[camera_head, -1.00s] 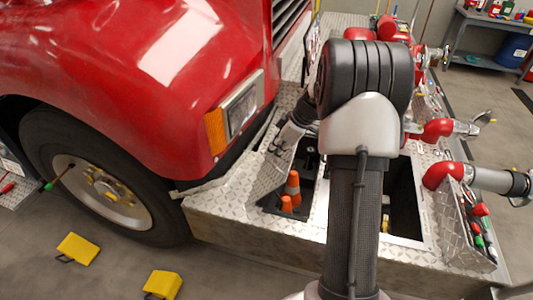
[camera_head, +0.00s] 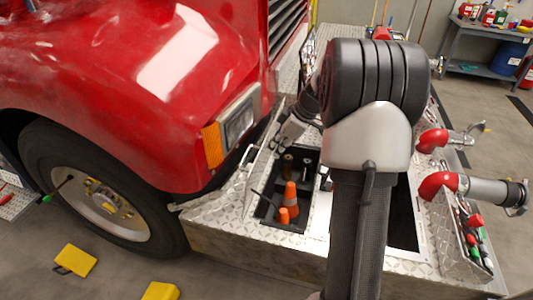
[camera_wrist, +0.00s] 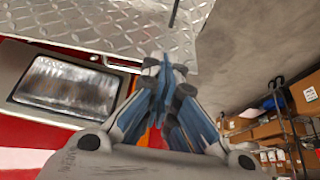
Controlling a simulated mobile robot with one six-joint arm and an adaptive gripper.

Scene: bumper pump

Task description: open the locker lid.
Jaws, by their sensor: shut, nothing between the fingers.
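The locker lid (camera_head: 260,168) is a diamond-plate panel on the left side of the bumper locker (camera_head: 268,222). It stands raised, close to upright, and the locker lies uncovered. In the wrist view a diamond-plate panel (camera_wrist: 110,22), which looks like the lid, fills the top left. My gripper (camera_head: 278,143) is beside the lid's upper part, partly hidden by my arm in the head view. In the wrist view my gripper (camera_wrist: 163,65) is shut and empty, its tips near the panel's lower edge. I cannot tell whether they touch it.
The red truck fender (camera_head: 120,90) and headlight (camera_head: 240,122) are close on the left. Red-capped hose fittings (camera_head: 436,185) stand on the right. Yellow chocks (camera_head: 75,260) lie on the floor.

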